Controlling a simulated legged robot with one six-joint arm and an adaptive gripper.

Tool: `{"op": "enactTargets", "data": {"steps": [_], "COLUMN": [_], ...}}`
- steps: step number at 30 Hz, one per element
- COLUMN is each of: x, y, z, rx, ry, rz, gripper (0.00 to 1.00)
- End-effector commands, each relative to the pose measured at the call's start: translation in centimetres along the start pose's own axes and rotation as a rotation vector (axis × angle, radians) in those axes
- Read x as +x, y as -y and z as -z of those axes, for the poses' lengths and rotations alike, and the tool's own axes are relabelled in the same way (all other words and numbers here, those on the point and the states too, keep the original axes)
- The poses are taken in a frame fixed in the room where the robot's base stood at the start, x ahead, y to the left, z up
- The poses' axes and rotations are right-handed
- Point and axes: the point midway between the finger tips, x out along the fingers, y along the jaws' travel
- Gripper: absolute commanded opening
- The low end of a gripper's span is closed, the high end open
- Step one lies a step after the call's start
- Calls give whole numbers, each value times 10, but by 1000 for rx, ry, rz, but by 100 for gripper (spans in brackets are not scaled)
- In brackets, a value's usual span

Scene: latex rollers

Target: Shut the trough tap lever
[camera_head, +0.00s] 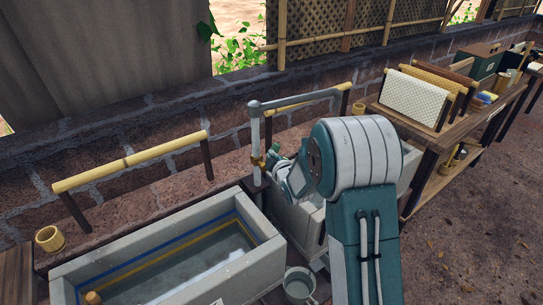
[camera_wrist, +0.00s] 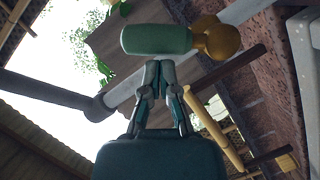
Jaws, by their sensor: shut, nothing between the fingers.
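The trough tap lever (camera_wrist: 155,40) has a thick green grip and joins the brass tap body (camera_wrist: 216,40) in the wrist view. In the head view the brass tap (camera_head: 258,161) sits on a grey upright pipe (camera_head: 255,126) between two stone troughs. My gripper (camera_wrist: 158,66) is shut and empty, with its fingertips just below the green grip in the wrist picture. I cannot tell whether they touch it. In the head view my wrist and arm are beside the tap and hide part of that area, and the lever is hard to make out.
The front stone trough (camera_head: 150,262) holds water, with a bucket (camera_head: 298,284) beside it. A bamboo rail (camera_head: 130,161) stands behind. A wooden table (camera_head: 420,130) with draped sheets is at the right.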

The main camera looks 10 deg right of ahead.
Motion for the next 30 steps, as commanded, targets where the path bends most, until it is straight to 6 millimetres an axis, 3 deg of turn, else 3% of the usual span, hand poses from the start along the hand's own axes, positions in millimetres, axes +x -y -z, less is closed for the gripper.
{"op": "enactTargets", "data": {"steps": [30], "x": [4], "y": [-4], "z": [-12], "rx": [186], "ry": [1], "rz": [60], "gripper": [0]}}
